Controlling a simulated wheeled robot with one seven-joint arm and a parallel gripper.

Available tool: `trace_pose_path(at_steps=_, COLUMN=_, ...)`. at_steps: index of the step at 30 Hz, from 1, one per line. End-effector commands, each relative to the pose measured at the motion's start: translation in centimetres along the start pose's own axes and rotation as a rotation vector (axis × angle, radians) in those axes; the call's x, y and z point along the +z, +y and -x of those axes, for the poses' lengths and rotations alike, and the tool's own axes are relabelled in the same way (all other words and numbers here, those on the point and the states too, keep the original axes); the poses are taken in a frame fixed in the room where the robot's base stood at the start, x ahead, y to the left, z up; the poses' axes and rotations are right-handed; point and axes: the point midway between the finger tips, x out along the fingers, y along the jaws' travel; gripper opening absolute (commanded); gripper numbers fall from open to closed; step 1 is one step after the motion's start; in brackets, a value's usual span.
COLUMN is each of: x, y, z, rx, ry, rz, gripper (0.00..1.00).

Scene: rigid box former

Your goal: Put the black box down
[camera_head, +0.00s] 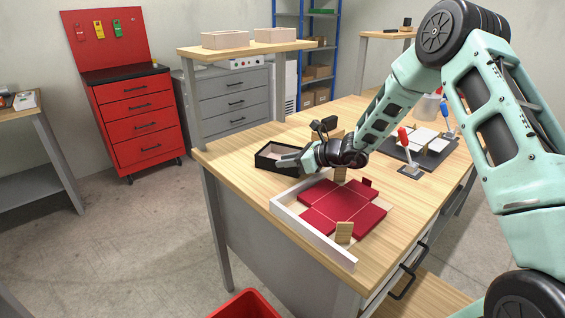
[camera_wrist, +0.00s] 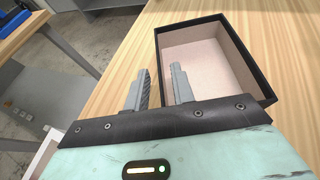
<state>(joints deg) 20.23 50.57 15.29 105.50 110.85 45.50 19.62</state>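The black box (camera_head: 266,161), an open tray shape with a pale inside, is at the left edge of the wooden table and appears to rest flat on it. In the wrist view the black box (camera_wrist: 262,78) is at the upper right. My gripper (camera_head: 298,159) is at its right side in the head view. In the wrist view my gripper (camera_wrist: 160,80) has its two fingers apart, one outside the box wall and one over the inside, with wood showing between the finger and the wall. The near part of the box is hidden behind my gripper.
A white corner frame (camera_head: 316,234) with an unfolded red box blank (camera_head: 343,205) lies in front of the black box. A dark board with red-handled (camera_head: 403,137) and blue-handled clamps is to the right. A raised wooden shelf (camera_head: 240,48) stands behind. A red bin (camera_head: 246,303) is on the floor.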

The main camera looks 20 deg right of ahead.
Motion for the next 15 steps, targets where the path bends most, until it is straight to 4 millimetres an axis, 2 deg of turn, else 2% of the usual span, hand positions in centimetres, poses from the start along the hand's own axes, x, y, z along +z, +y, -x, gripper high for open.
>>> trace_pose_path(at_steps=9, x=-0.1, y=-0.1, z=6.8, rx=-0.003, ry=0.001, rz=0.001, gripper=0.25)
trace_pose_path(at_steps=15, x=-0.1, y=0.0, z=9.5, rx=-0.002, ry=0.001, rz=0.000, gripper=0.25)
